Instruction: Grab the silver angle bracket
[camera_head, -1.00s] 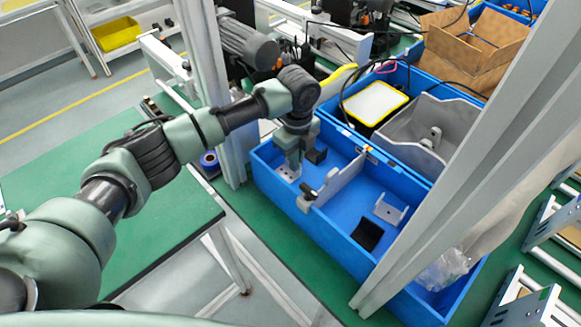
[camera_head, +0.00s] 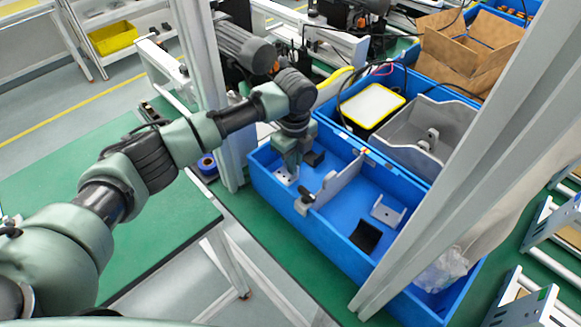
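A silver angle bracket (camera_head: 285,177) with small holes lies in the left compartment of the blue bin (camera_head: 318,232). My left gripper (camera_head: 289,167) points down into that compartment, right at this bracket. Its fingertips overlap the bracket's upper edge, so I cannot tell whether they touch or grip it. A second silver angle bracket (camera_head: 387,211) lies on the floor of the right compartment, away from the gripper. My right gripper is not in view.
A grey divider (camera_head: 340,186) splits the bin beside my gripper. A metal post (camera_head: 470,160) crosses in front of the bin's right side.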

